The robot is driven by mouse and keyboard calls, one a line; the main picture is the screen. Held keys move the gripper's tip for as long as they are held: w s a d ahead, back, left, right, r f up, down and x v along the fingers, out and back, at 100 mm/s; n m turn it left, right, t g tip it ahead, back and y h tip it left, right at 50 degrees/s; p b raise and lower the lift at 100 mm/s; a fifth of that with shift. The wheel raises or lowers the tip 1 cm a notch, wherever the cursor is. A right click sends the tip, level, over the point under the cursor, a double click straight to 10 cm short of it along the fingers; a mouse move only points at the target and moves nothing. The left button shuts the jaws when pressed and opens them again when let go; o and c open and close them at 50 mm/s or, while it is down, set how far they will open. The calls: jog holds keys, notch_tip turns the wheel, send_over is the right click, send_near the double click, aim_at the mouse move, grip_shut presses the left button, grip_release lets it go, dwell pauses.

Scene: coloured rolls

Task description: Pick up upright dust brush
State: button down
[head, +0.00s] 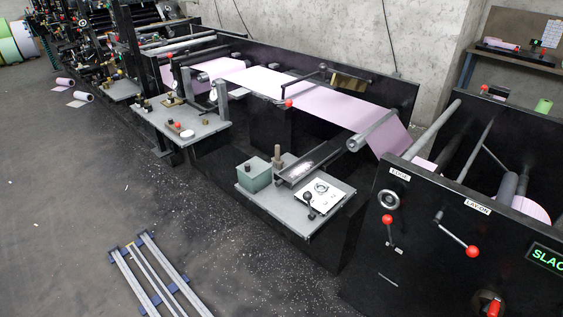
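A small brown upright piece (277,154) stands on the grey side shelf (318,214), behind the grey-green box (255,176). It may be the upright dust brush, but it is too small to tell its bristles or handle apart. My gripper is not in view.
A dark tray with pale specks (312,160) and a white plate with a black knob (320,193) share the shelf. A second shelf (190,130) to the left holds small parts. The black panel (440,240) with red-knobbed levers rises at right.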

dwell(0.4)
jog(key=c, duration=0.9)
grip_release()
